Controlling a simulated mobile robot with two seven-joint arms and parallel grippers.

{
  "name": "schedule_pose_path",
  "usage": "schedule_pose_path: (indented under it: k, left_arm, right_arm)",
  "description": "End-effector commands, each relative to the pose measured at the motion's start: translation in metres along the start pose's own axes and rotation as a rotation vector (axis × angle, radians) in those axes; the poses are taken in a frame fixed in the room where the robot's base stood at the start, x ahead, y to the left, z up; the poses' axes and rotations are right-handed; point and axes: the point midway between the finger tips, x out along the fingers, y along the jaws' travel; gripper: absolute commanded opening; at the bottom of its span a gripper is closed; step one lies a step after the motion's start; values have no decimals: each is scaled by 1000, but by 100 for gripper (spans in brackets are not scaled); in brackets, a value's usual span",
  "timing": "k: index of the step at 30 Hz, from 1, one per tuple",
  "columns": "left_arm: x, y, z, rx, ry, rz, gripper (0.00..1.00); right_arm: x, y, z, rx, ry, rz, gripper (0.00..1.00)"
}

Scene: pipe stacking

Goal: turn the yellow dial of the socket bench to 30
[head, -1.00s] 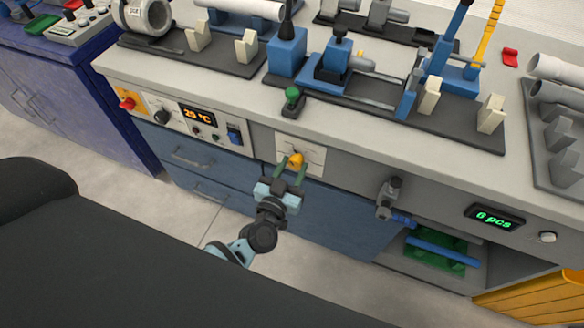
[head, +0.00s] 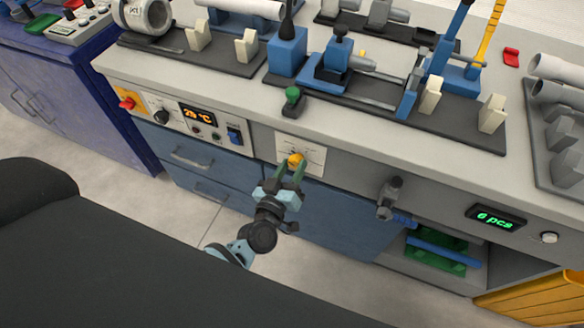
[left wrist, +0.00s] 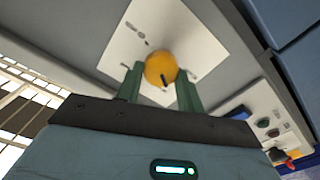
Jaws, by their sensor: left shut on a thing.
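The yellow dial (head: 296,160) sits on a white plate (head: 315,157) on the front face of the socket bench (head: 350,150). My left gripper (head: 292,168) reaches up to it from below, its green fingers on either side of the dial. In the left wrist view the round yellow dial (left wrist: 161,69) lies between the two finger ends, with a dark pointer mark on its face. My left gripper (left wrist: 160,80) is shut on the dial. The scale marks on the plate (left wrist: 128,50) are too small to read. My right gripper is in neither view.
A control panel with an orange temperature display (head: 198,115) and knobs is left of the dial. A dark valve-like fitting (head: 390,195) sticks out to the right. A green button (head: 292,97) stands on the bench edge above. Blue drawers (head: 210,175) lie below.

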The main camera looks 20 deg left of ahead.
Motion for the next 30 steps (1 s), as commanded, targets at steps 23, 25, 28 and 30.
schedule_pose_path:
  k: [23,25,28,30]
  left_arm:
    - [0,-3,2,-660,0,-1,14]
    - [0,-3,2,-695,0,-1,14]
    - [0,-3,2,-735,0,-1,14]
    - [0,-3,2,-756,0,-1,14]
  right_arm:
    - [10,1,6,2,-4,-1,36]
    - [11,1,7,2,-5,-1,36]
    - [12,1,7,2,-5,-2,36]
    - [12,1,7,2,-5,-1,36]
